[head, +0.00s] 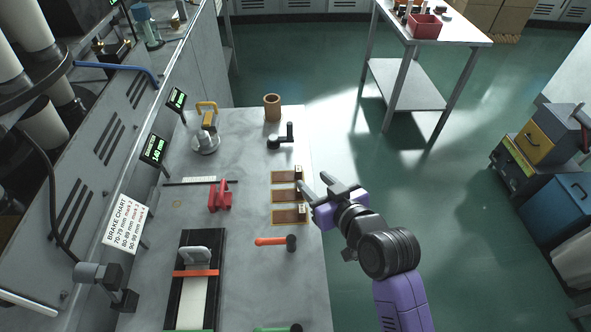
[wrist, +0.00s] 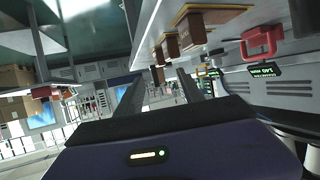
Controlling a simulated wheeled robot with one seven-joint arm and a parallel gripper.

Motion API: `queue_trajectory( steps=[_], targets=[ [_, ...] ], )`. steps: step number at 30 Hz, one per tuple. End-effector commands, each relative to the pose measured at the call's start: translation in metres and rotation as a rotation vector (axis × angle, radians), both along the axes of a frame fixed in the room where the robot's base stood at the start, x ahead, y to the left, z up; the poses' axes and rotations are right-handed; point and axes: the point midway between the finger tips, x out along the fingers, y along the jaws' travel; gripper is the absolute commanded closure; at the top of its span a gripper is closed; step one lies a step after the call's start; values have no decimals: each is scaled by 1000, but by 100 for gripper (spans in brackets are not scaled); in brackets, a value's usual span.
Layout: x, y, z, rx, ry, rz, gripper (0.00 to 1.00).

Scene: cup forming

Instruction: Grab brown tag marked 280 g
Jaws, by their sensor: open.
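Three brown tags lie in a row near the right edge of the grey bench: a far tag (head: 284,177), a middle tag (head: 283,196) and a near tag (head: 288,216). Each has a small pale label with a dark mark at its right end. I cannot read the weights, so I cannot tell which is 280 g. My gripper (head: 314,184) is open and empty, just right of the tags by the bench edge.
On the bench (head: 250,150), a hammer (head: 275,241) lies in front of the tags. A black crank handle (head: 281,139) and brown cup (head: 272,107) stand behind. A red clamp (head: 220,196) is to the left. Open floor is to the right.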

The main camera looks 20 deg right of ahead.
Motion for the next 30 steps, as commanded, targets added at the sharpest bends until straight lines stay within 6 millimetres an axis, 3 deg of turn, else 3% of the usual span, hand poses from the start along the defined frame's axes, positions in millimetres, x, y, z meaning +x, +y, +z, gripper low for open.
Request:
queue_trajectory(
  steps=[3,13,21,30],
  targets=[
    [19,0,-6,-1,0,-1,55],
    [44,2,-17,-1,-2,-2,55],
    [81,6,-32,-2,-2,-1,55],
    [91,6,-37,-1,-2,-2,55]
  ],
)
